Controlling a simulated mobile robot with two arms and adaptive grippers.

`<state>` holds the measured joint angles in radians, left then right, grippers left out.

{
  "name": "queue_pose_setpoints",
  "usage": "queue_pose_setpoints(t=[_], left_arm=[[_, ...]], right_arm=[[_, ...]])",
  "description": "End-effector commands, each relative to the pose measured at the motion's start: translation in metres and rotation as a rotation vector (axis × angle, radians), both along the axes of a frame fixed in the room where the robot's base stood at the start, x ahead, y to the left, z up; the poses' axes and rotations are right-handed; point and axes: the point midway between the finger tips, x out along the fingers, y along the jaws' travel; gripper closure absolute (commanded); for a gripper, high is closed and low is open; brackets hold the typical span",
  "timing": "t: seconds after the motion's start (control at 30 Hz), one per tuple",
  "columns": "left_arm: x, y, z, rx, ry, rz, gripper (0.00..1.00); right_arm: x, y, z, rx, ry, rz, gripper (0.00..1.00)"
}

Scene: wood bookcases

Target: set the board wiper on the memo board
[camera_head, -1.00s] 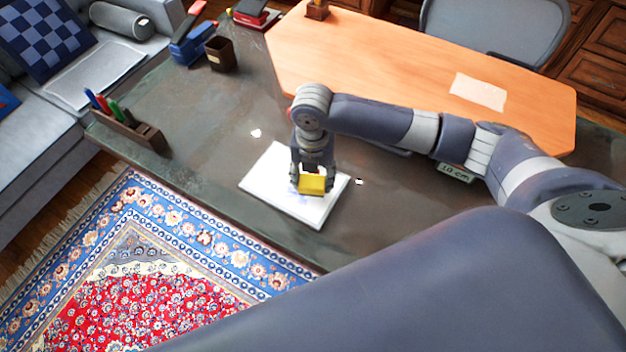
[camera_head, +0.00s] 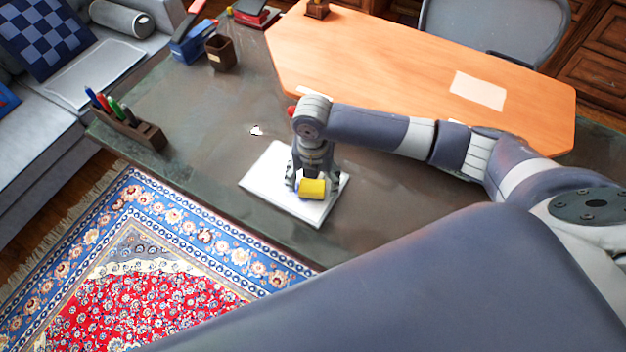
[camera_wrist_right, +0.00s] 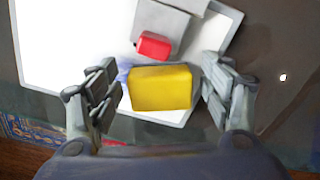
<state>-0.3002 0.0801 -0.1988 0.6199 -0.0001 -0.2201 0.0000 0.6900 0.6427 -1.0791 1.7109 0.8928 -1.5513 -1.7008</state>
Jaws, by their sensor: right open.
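The board wiper (camera_head: 312,188) is a small block with a yellow face. It rests on the white memo board (camera_head: 262,178), which lies flat on the dark desk. My right gripper (camera_head: 308,182) is right over the wiper. In the right wrist view the yellow wiper (camera_wrist_right: 160,88) lies between the spread fingers of my right gripper (camera_wrist_right: 160,92), with a gap on both sides. The white board (camera_wrist_right: 60,40) spreads out under it there. My left gripper is not in view.
A pen holder (camera_head: 130,130) with several markers stands at the desk's left. A brown cup (camera_head: 220,53) and a blue item (camera_head: 190,45) stand at the back left. An orange desktop (camera_head: 400,60) lies behind my right arm. In the wrist view a small red block (camera_wrist_right: 154,44) shows beyond the wiper.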

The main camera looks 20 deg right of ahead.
Motion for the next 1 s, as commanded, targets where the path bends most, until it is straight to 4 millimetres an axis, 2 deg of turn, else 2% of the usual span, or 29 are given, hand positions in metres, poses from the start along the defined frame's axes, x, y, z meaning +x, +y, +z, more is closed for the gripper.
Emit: queue_pose_setpoints(t=[0.17,0.5,0.6,0.8,1.0], left_arm=[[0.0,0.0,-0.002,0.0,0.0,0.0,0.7],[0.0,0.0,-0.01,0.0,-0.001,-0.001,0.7],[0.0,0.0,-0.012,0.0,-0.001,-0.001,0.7],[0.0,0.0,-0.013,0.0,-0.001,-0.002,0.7],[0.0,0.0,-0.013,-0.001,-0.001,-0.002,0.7]], right_arm=[[0.002,0.0,0.017,0.001,-0.005,-0.001,0.27],[0.002,0.0,0.089,0.002,-0.007,0.0,0.27],[0.001,0.0,0.104,0.0,-0.004,0.0,0.27],[0.001,0.0,0.121,-0.001,-0.001,-0.001,0.27],[0.0,0.0,0.123,0.0,0.0,-0.001,0.27]])
